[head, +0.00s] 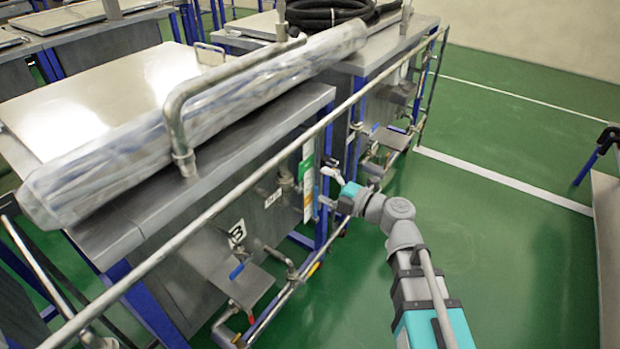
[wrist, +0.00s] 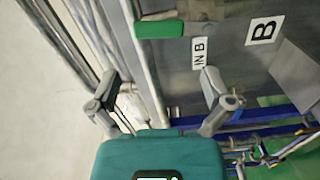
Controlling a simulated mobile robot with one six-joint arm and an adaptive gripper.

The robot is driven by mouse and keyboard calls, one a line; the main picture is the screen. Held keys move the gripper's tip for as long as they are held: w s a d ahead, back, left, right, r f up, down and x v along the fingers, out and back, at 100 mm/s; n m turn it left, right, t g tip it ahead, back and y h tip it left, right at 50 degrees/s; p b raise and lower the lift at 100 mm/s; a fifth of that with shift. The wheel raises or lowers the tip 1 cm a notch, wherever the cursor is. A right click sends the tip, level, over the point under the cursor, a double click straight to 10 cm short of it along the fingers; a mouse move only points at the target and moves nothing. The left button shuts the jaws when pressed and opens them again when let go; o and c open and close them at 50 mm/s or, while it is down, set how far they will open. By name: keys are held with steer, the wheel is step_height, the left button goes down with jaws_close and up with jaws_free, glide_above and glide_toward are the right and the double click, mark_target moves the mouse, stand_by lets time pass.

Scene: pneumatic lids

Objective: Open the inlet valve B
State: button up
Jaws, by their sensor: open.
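The tank marked B (head: 237,233) has a small IN B label (head: 273,198) on its side, which also shows in the wrist view (wrist: 199,53). A thin blue upright piece (head: 316,197) beside the colored tags may be the inlet valve handle; I cannot tell for sure. My gripper (head: 326,187) is at the tank's right corner, close to this piece. In the wrist view my gripper (wrist: 160,76) has its fingers spread apart, with pale pipework and the tank's corner post beyond them. No valve handle is clear between the fingers.
A metal rail (head: 225,202) runs along the tank fronts. A green tag (wrist: 159,29) is at the tank corner. A plastic-wrapped roll (head: 110,150) lies on the lid under a bent handle.

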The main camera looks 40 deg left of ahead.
steer(key=d, duration=0.5)
steer(key=shift+w, duration=0.2)
